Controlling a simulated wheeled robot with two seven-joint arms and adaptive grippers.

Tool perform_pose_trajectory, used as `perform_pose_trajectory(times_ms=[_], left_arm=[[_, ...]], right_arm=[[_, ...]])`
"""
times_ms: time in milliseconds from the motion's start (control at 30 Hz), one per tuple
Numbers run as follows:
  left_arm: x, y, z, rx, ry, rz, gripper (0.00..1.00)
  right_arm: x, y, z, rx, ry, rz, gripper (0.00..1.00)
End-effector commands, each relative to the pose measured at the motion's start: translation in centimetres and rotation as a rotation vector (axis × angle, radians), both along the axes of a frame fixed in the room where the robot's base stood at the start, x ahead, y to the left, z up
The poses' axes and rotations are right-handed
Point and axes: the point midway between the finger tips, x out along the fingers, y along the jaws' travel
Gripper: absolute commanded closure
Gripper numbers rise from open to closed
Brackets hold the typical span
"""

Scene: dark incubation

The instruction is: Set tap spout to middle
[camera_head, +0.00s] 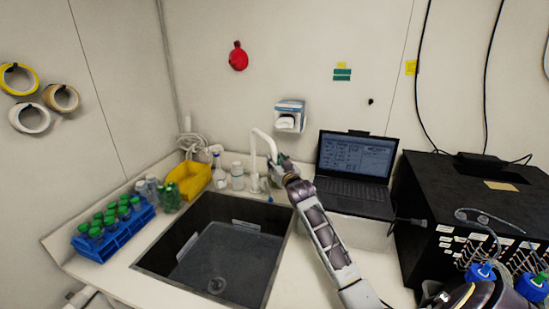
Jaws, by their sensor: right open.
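The white tap spout (263,136) rises behind the back right corner of the dark sink (197,212) and arches over at its top. My right arm reaches in from the lower right, and its gripper (276,166) is at the spout's lower right side. The gripper is open; its fingers are small here and I cannot tell whether they touch the spout. The tap's base is partly hidden behind bottles and the gripper. My left gripper is not in view.
A laptop (354,166) stands right of the tap, beside a large black box (475,205). A yellow bin (189,179), white bottles (238,176) and a blue rack (117,235) of green-capped tubes line the sink's back and left.

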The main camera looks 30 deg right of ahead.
Motion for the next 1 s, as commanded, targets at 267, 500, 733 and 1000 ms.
perform_pose_trajectory(times_ms=[267, 500, 733, 1000], left_arm=[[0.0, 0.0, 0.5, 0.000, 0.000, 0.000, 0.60], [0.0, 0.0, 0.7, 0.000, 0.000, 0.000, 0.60], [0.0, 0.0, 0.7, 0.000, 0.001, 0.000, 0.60], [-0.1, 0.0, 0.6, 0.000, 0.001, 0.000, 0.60]], right_arm=[[2.1, -0.5, 0.1, 0.000, 0.000, -0.001, 0.59], [2.9, -0.7, 0.0, 0.000, 0.001, 0.000, 0.59], [3.0, -0.7, 0.0, 0.000, 0.001, 0.000, 0.59], [3.0, -0.7, 0.0, 0.000, 0.000, 0.000, 0.81]])
